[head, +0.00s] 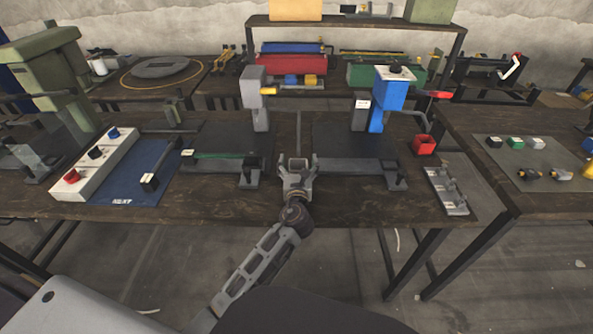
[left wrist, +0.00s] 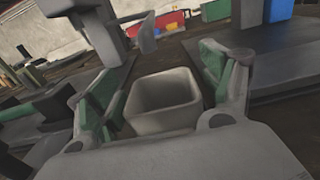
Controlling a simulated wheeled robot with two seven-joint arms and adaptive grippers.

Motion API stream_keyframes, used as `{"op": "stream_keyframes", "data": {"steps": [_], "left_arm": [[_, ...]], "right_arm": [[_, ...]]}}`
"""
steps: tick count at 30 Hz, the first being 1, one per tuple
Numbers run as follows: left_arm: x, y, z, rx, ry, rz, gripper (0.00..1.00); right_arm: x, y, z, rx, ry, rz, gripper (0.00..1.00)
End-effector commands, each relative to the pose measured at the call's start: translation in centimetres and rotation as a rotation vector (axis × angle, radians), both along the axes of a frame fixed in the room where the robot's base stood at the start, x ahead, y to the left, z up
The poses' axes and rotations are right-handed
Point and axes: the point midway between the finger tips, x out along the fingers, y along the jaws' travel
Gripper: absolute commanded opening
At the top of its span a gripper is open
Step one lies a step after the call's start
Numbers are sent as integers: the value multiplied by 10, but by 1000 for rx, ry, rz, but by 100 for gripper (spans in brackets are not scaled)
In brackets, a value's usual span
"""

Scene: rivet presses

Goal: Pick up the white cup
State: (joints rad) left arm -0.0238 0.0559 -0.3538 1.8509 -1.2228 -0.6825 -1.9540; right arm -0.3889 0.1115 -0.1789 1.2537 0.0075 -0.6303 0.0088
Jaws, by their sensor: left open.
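The white cup (left wrist: 165,118), greyish white and square-mouthed, stands upright in the middle of the left wrist view. Its open top faces up and it looks empty inside. My left gripper (left wrist: 163,88) is open, with one green-padded finger on each side of the cup. I cannot tell whether either finger touches it. In the head view my left gripper (head: 298,163) is over the middle of the bench, between the two presses, and the cup there is hard to tell from the fingers. My right gripper is not in view.
A grey press (head: 255,97) stands behind left of the gripper and a blue press (head: 387,104) behind right. A red bin (head: 423,145) sits at right. A white button box (head: 97,162) and blue mat (head: 150,170) lie left. The bench's front edge is close.

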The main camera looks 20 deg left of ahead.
Motion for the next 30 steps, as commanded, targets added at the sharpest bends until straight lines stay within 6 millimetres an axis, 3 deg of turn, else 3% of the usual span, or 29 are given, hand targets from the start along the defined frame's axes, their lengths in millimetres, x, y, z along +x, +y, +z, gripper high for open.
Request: {"op": "stream_keyframes", "data": {"steps": [15,25,30], "left_arm": [[0,0,0,0,0,0,79],[0,0,0,0,0,0,37],[0,0,0,0,0,0,34]], "right_arm": [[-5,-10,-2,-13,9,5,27],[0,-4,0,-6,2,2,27],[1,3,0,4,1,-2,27]]}}
